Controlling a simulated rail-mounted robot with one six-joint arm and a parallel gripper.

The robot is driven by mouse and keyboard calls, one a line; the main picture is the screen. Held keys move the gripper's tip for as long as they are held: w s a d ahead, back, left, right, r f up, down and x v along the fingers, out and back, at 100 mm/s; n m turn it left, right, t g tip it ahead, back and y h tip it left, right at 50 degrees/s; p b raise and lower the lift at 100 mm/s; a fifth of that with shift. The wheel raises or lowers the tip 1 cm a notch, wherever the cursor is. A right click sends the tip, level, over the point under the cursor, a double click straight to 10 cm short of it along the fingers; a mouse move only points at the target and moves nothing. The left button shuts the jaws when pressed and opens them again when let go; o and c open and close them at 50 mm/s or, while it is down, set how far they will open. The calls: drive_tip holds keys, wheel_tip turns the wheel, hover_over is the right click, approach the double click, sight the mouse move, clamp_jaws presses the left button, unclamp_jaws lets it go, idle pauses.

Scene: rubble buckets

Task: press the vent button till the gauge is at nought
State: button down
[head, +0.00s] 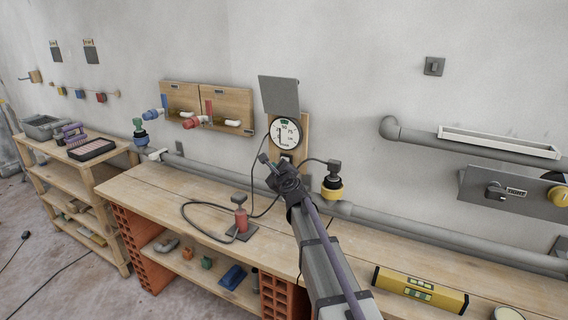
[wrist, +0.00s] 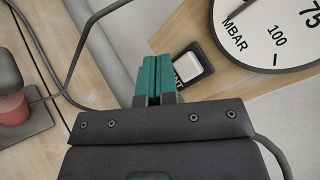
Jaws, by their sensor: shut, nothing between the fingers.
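The round white gauge (head: 285,133) is on a wooden board on the wall. Part of its dial, marked MBAR, 75 and 100, shows in the wrist view (wrist: 275,35); I cannot read its pointer for certain. Below it, the white vent button (wrist: 187,68) sits in a dark frame, its label partly hidden by my fingers. My gripper (head: 264,158) is in front of the board, just below the gauge. In the wrist view its teal fingers (wrist: 153,75) are together and empty, left of the button; I cannot tell how far they are from it.
A red pump (head: 240,220) with a black hose stands on the wooden bench (head: 165,198). A yellow-collared fitting (head: 332,185) is right of my gripper, on the grey pipe. A grey plate (head: 279,95) is above the gauge. A yellow level (head: 420,289) lies at the right.

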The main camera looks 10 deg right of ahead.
drive_tip(key=shift+w+d, duration=0.65)
drive_tip(key=shift+w, duration=0.15)
idle(1.4)
drive_tip(key=shift+w+d, duration=0.3)
drive_tip(key=shift+w+d, duration=0.3)
drive_tip(key=shift+w, duration=0.1)
idle(0.8)
drive_tip(key=shift+s+a, duration=0.6)
drive_tip(key=shift+s, duration=0.1)
drive_tip(key=s+a, duration=0.1)
drive_tip(key=s, duration=0.1)
drive_tip(key=s+a, duration=0.2)
drive_tip(key=shift+a, duration=0.1)
idle(0.5)
